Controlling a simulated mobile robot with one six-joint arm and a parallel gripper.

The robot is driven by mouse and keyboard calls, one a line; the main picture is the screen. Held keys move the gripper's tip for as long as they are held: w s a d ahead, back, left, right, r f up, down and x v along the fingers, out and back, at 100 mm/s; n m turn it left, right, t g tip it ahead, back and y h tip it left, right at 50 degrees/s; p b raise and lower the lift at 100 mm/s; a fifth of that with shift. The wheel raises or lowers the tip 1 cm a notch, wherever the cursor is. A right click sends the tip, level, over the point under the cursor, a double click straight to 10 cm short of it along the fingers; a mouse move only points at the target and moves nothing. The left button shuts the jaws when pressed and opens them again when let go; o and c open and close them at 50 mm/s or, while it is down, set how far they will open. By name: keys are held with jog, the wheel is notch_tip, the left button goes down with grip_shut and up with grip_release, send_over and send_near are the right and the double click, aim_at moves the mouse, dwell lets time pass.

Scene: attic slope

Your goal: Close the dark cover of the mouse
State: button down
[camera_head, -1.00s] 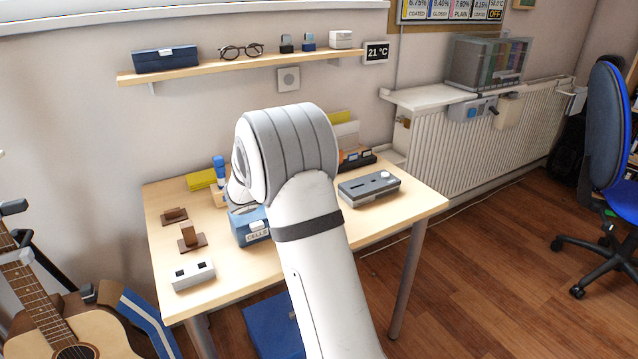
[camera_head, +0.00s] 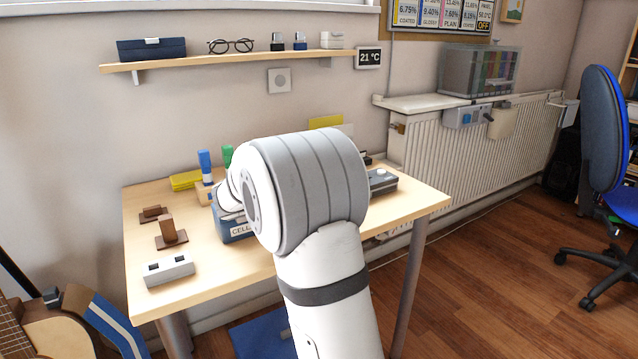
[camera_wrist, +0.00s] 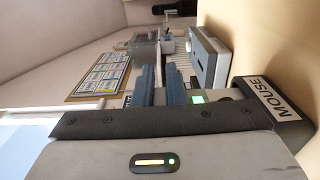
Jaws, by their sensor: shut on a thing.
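In the wrist view my gripper (camera_wrist: 161,86) has its two blue-grey fingers side by side with a narrow gap. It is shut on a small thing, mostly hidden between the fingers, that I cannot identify. A dark holder labelled MOUSE (camera_wrist: 282,100) stands close by at the right. Beside it, near the fingers, are a small lit green patch (camera_wrist: 198,99) and a dark rounded part (camera_wrist: 229,95). I cannot tell whether that part is the mouse's cover. In the head view my arm hides the gripper and the mouse.
The wooden desk (camera_head: 150,304) carries a blue CELLS box (camera_head: 228,232), a grey two-slot block (camera_head: 168,269), brown stands (camera_head: 171,240), a blue-topped stamp (camera_head: 205,166) and a grey device (camera_head: 382,182). A shelf (camera_head: 190,64) hangs above.

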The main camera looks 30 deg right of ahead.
jog(key=c, duration=1.5)
grip_release()
jog(key=shift+o, duration=0.2)
notch_tip(320, 180, up, 10)
jog(key=p, duration=0.3)
jog(key=shift+p, duration=0.4)
